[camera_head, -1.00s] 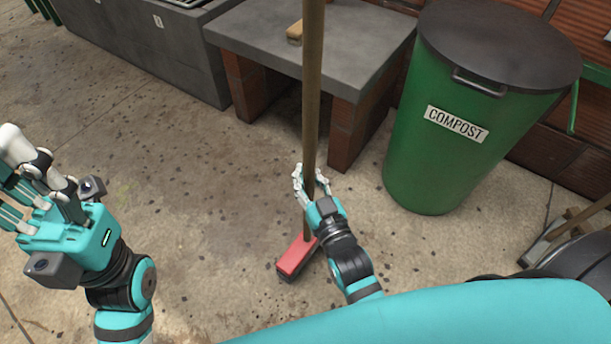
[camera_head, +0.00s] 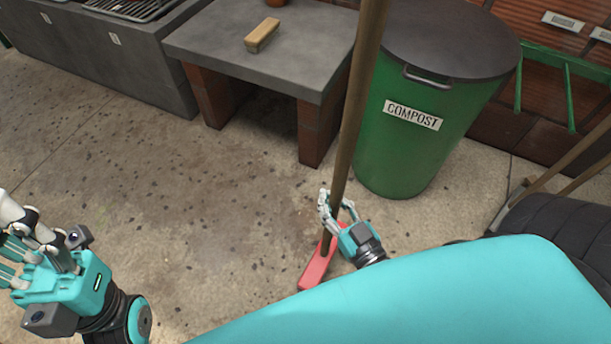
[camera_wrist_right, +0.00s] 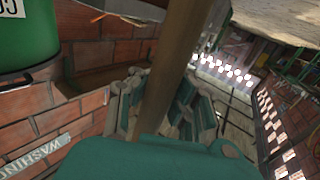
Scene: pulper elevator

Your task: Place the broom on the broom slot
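The broom has a long brown wooden handle (camera_head: 357,105) and a red head (camera_head: 320,264). It is tilted, its top leaning right and running out of the top of the head view. My right gripper (camera_head: 338,205) has its fingers curled around the lower handle, just above the head. In the right wrist view the handle (camera_wrist_right: 171,75) runs between the fingers of my right gripper (camera_wrist_right: 165,105). My left gripper (camera_head: 30,235) is at the left edge, fingers extended and empty, partly cut off. A green metal rack (camera_head: 566,90) is on the wall at right; I cannot tell whether it is the broom slot.
A green compost bin (camera_head: 410,130) with a dark lid stands just behind the broom. A grey stone table (camera_head: 225,45) on brick legs carries a wooden brush (camera_head: 262,34). Other handles (camera_head: 570,160) lean at the right. The floor at centre left is clear.

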